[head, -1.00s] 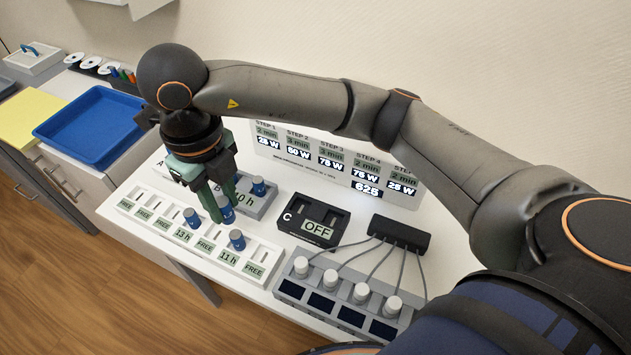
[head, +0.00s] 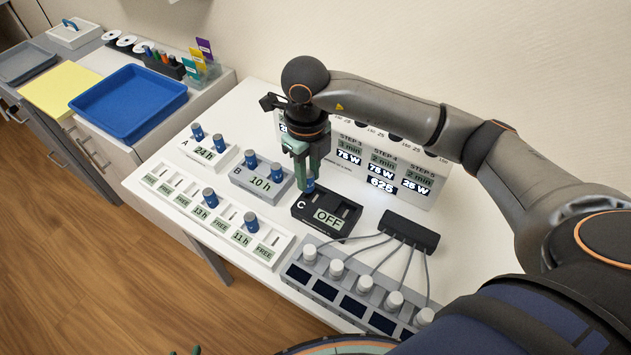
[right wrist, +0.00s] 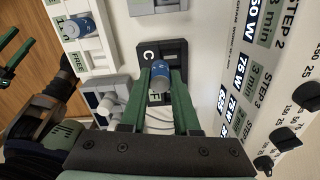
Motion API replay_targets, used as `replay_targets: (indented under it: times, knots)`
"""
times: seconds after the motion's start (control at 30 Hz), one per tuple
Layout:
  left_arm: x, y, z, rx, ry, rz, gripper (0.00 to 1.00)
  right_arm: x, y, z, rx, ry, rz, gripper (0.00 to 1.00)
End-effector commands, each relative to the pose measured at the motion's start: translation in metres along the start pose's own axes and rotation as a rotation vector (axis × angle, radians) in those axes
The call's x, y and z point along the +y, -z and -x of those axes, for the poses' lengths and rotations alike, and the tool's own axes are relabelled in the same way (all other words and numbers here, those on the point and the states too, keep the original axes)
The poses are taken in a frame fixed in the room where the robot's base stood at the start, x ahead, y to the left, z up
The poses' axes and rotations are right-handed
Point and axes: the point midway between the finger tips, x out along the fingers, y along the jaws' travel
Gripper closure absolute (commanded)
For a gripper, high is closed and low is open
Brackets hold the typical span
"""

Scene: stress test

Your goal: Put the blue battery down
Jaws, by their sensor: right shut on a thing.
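My right gripper (head: 308,178) is shut on a blue battery (head: 310,186) at the black box C (head: 347,205), whose display reads OFF. The battery is upright at the box's left slot; I cannot tell whether it touches the slot. The box's other slot looks empty. In the right wrist view the battery (right wrist: 160,78) sits between the two green fingers, over box C (right wrist: 176,52).
Box A (head: 211,155) and box B (head: 262,178) each hold two blue batteries. The white rack (head: 185,201) in front holds two more, with several places marked FREE. A cabled black block (head: 409,231) and a grey unit with white knobs (head: 325,288) stand right of box C.

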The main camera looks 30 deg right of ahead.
Motion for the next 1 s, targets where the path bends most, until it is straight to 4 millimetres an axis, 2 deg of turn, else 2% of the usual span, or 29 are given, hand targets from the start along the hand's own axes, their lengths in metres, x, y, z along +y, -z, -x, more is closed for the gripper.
replay_targets:
  times: [0.3, 0.5, 0.9, 0.93, 1.0]
  knots:
    - [0.000, 0.002, 0.002, -0.001, -0.001, 0.000, 0.50, -0.021, 0.003, -0.027, 0.003, 0.001, -0.001, 1.00]
    - [0.001, 0.006, 0.005, -0.001, -0.001, 0.000, 0.50, -0.019, 0.002, -0.051, 0.001, -0.001, 0.001, 1.00]
    - [0.001, 0.002, 0.002, 0.000, -0.001, 0.000, 0.50, -0.019, 0.001, -0.058, -0.002, 0.000, 0.002, 1.00]
    - [0.001, 0.003, 0.003, 0.000, -0.001, 0.000, 0.50, -0.019, 0.001, -0.057, -0.001, 0.000, 0.002, 0.68]
    - [0.001, 0.004, 0.003, 0.000, -0.001, -0.001, 0.50, -0.019, 0.001, -0.057, -0.001, 0.000, 0.002, 0.60]
